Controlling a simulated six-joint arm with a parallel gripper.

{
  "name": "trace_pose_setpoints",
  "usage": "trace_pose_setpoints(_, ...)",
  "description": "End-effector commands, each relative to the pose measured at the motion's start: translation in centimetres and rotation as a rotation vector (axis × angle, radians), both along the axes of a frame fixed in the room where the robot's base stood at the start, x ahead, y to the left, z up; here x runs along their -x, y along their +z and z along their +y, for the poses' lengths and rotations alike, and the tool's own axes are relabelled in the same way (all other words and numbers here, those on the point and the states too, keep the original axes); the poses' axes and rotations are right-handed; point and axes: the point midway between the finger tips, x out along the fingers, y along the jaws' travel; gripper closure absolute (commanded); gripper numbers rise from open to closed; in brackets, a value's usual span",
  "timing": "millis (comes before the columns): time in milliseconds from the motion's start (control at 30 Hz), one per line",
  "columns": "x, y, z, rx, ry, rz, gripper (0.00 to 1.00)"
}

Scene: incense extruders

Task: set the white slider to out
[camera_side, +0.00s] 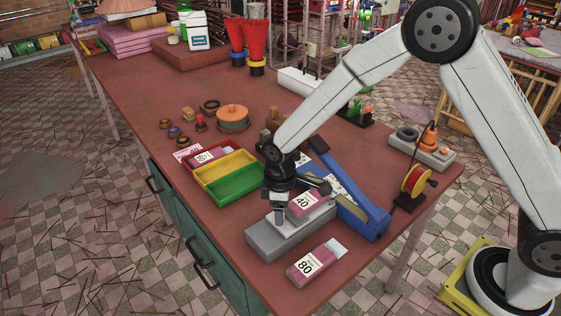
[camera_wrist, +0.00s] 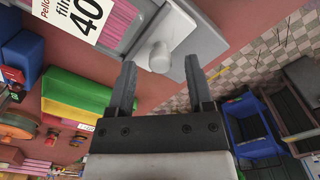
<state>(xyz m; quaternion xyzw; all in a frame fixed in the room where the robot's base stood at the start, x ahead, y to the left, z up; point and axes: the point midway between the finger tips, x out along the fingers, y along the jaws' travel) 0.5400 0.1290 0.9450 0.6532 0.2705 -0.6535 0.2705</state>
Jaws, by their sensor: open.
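A pale rounded knob (camera_wrist: 160,57) stands on a light grey piece (camera_wrist: 190,30) in the wrist view. It looks like the white slider's handle; how far out the slider is I cannot tell. Next to it lies a pink-striped pack labelled 40 (camera_wrist: 92,18). In the side view this pack (camera_side: 305,203) rests on a grey block (camera_side: 262,238) near the table's front edge, and my gripper hides the knob. My gripper (camera_side: 280,212) points down at the block's left end. In the wrist view my gripper (camera_wrist: 160,64) is open, one finger on each side of the knob, with gaps showing.
A pink pack labelled 80 (camera_side: 305,268) lies in front of the block. Green (camera_side: 235,185) and yellow (camera_side: 222,168) trays stand to the left. A long blue tool (camera_side: 350,205) lies close behind on the right. A red-yellow spool (camera_side: 415,180) stands farther right.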

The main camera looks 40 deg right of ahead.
Motion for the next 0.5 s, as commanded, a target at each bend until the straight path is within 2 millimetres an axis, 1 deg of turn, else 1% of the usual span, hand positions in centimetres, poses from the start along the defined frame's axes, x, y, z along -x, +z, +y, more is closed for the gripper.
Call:
trace_pose_setpoints(167, 0.01, -0.76, 0.0, 0.0, 0.0, 0.0, 0.34)
trace_pose_setpoints(433, 0.0, -0.81, 0.0, 0.0, 0.0, 0.0, 0.34)
trace_pose_setpoints(467, 0.0, -0.81, 0.0, 0.0, 0.0, 0.0, 0.43)
trace_pose_setpoints(500, 0.0, -0.8, 0.0, 0.0, 0.0, 0.0, 0.56)
